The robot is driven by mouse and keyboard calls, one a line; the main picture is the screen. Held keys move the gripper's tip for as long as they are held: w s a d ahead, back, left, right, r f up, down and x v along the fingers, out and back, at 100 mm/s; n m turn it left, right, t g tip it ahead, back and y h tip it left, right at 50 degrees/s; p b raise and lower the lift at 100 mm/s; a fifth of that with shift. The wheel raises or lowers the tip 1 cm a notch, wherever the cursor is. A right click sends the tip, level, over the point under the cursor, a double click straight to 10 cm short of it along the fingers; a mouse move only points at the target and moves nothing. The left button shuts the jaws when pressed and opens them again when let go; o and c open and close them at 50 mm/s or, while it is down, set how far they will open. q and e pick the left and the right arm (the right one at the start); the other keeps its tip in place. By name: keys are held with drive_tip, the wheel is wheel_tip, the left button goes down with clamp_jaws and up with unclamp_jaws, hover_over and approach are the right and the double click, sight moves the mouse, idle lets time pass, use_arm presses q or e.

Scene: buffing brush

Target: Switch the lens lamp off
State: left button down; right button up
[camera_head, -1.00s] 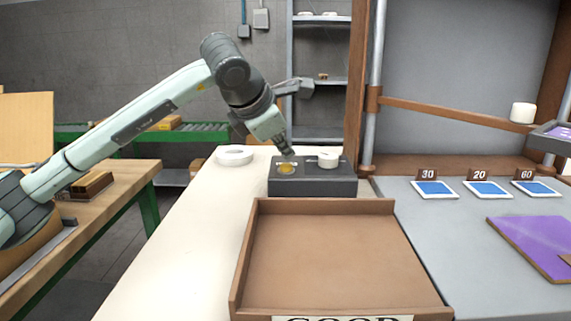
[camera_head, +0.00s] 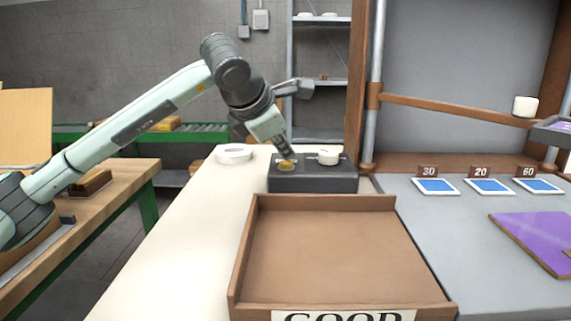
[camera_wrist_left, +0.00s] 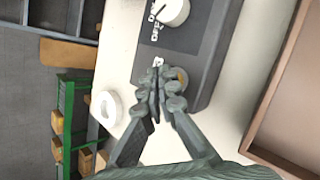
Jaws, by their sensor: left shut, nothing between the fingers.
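A dark control box (camera_head: 315,184) stands on the cream worktop behind the tray. Its top carries a round amber button (camera_head: 286,167) on the left and a white knob (camera_head: 328,158) on the right. In the left wrist view the knob (camera_wrist_left: 173,11) shows with white lettering beside it. My left gripper (camera_head: 289,155) is shut and empty, pointing down over the button side of the box. In the left wrist view its fingertips (camera_wrist_left: 160,80) partly cover the amber button (camera_wrist_left: 180,75); whether they touch it I cannot tell. I cannot tell which part is the lens lamp. My right gripper is out of view.
A white ring (camera_head: 234,154) lies left of the box. A brown wooden tray (camera_head: 340,250) with a GOOD label fills the front. A wooden post (camera_head: 357,90) rises just behind and right of the box. Blue cards and a purple panel (camera_head: 540,238) lie at the right.

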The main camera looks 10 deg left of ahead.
sight(284, 163)
use_arm(q)
drive_tip(key=shift+f+b, duration=0.25)
drive_tip(key=shift+b, duration=0.1)
idle(0.4)
drive_tip(key=shift+r, duration=0.15)
drive_tip(key=shift+r+p, duration=0.3)
drive_tip(key=shift+r, duration=0.3)
wheel_tip(284, 163, up, 6)
drive_tip(key=p, duration=0.3)
idle(0.3)
